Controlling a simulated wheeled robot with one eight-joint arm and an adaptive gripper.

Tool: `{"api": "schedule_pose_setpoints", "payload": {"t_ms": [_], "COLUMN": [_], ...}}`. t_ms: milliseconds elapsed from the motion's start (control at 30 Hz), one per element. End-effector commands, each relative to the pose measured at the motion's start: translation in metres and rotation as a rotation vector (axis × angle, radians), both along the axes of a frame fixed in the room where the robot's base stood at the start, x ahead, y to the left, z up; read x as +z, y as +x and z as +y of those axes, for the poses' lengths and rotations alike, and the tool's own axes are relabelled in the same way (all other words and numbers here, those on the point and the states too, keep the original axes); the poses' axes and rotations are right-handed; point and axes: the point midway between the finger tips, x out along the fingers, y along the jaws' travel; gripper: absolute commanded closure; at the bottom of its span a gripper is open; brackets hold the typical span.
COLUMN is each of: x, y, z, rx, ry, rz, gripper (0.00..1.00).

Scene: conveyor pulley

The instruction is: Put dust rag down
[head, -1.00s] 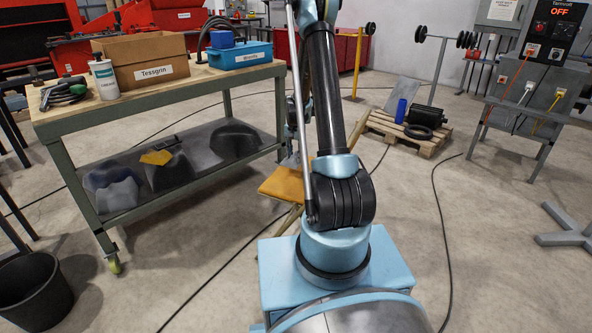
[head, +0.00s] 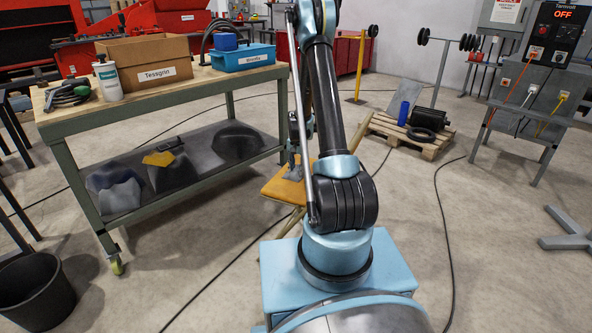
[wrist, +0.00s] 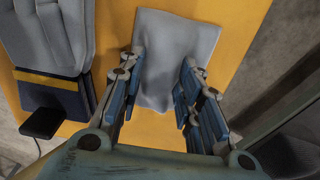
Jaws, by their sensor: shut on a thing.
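The grey dust rag (wrist: 172,32) shows in the wrist view against a yellow top, its near part bunched between the fingers. My gripper (wrist: 163,64) is shut on it, with one blue-padded finger on each side. The yellow top belongs to a stool (head: 283,190), which stands beyond my arm in the head view. A small grey shape (head: 293,172) shows over the stool top there; my arm hides most of the gripper. I cannot tell how much of the rag rests on the top.
A grey article with a dark blue band (wrist: 52,92) lies left of the rag. A workbench (head: 150,108) stands left, with a cardboard box (head: 148,66) and blue toolbox (head: 243,57). A pallet (head: 410,137) stands behind right. A black bin (head: 35,290) stands front left.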

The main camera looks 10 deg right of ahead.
Motion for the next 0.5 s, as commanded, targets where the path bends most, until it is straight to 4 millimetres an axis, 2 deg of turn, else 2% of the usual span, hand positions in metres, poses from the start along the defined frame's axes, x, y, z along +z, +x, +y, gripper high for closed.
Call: {"api": "schedule_pose_setpoints", "payload": {"t_ms": [33,67,100,133,500], "x": [-0.0013,-0.0009,-0.0009,-0.0009,0.0005], "y": [0.0002,0.0001,0.0001,0.0001,0.0001], "z": [-0.0001,-0.0002,-0.0002,-0.0003,-0.0006], "rx": [0.000,0.000,0.000,0.000,-0.001], "ry": [0.000,0.000,0.000,0.000,0.000], "rz": [0.000,0.000,0.000,0.000,0.000], "gripper": [0.90,0.61,0.52,0.48,0.48]}}
